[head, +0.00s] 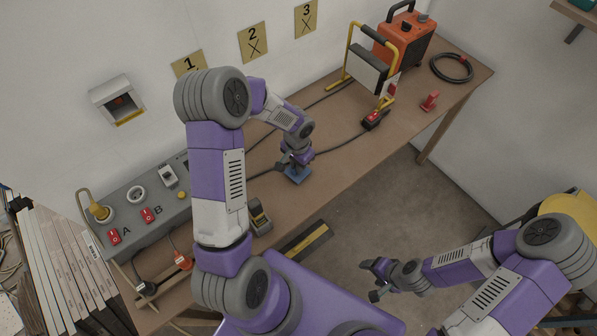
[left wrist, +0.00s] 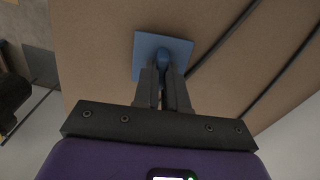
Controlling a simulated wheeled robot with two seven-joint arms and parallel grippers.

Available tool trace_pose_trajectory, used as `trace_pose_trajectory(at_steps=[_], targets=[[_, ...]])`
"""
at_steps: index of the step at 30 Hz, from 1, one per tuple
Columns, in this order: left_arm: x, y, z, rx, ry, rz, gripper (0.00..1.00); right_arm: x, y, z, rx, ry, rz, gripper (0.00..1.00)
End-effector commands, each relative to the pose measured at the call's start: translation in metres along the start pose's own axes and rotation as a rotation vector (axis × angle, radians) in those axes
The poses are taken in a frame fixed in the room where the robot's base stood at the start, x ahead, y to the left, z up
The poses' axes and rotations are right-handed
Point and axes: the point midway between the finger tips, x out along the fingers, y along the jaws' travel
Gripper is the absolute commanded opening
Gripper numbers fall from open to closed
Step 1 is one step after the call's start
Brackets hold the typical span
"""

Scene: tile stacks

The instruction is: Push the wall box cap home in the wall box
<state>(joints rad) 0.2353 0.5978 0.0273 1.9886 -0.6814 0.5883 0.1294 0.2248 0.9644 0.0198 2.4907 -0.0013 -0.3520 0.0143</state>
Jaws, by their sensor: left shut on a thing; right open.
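The wall box (head: 103,92) is a grey-white open-fronted housing on the back wall at the left, with a dark inside, a reddish part in it and a yellow lower edge. The blue cap, a square plate with a knob, is at the middle of the workbench (head: 299,176); it also shows in the left wrist view (left wrist: 148,45). My left gripper (head: 292,163) is shut on the cap's knob (left wrist: 164,58), fingers pointing down. I cannot tell whether the plate touches the bench. My right gripper (head: 372,279) is open and empty, off the bench's front side.
A grey panel (head: 125,195) with red switches A and B stands below the wall box. A work lamp (head: 366,72), an orange generator (head: 404,42) and a black cable coil (head: 451,68) are at the bench's far right. Cables cross the bench near the cap.

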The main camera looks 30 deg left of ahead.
Motion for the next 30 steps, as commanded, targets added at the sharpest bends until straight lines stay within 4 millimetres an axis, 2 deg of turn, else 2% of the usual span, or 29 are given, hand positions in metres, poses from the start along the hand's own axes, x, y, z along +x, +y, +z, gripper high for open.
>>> trace_pose_trajectory(at_steps=[5, 30], targets=[[-0.004, 0.000, 0.000, 0.000, 0.001, 0.000, 0.00, -0.002, -0.001, 0.000, 0.000, 0.000, 0.000, 0.68], [-0.051, 0.000, 0.000, 0.000, 0.000, 0.000, 0.00, -0.034, -0.013, 0.002, 0.000, 0.000, 0.000, 0.68]])
